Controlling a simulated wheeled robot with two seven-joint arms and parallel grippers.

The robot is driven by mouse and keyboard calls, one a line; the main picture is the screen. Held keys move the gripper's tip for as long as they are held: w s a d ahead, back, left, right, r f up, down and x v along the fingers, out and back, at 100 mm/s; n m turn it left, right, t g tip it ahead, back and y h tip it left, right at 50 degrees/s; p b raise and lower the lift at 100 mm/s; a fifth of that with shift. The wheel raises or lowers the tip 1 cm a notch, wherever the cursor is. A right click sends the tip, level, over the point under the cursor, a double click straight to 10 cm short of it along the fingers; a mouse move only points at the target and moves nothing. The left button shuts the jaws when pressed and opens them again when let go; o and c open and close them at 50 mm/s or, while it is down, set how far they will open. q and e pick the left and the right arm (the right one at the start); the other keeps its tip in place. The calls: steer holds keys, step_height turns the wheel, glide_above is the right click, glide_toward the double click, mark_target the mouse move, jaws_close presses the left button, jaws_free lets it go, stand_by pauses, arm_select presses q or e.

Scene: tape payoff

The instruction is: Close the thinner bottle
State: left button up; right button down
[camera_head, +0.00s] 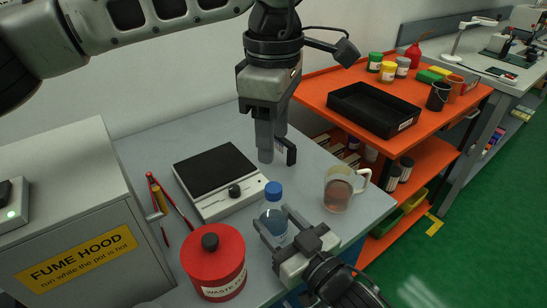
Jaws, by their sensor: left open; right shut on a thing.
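The thinner bottle (273,224) is a small clear bottle with bluish liquid, upright near the front of the grey table. A blue cap (273,190) sits at its top; I cannot tell whether it is screwed tight. My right gripper (279,225) comes from the lower right and is shut on the bottle's body, partly hiding it. My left gripper (276,156) points down, open and empty, above and behind the cap and apart from it.
A hot plate (219,180) and a red waste pot (213,262) stand left of the bottle. A glass mug (342,190) with brownish liquid stands to its right. The fume hood (60,220) is at left. An orange shelf cart (440,108) with a black tray (372,108) stands behind right.

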arm_select(q)
step_height(320, 180, up, 2)
steer(key=shift+r, duration=0.2)
arm_select(e)
steer(key=c, duration=0.6)
jaws_free()
arm_select(q)
steer(key=shift+f+b, duration=0.85)
arm_select(e)
steer(key=v, duration=1.6)
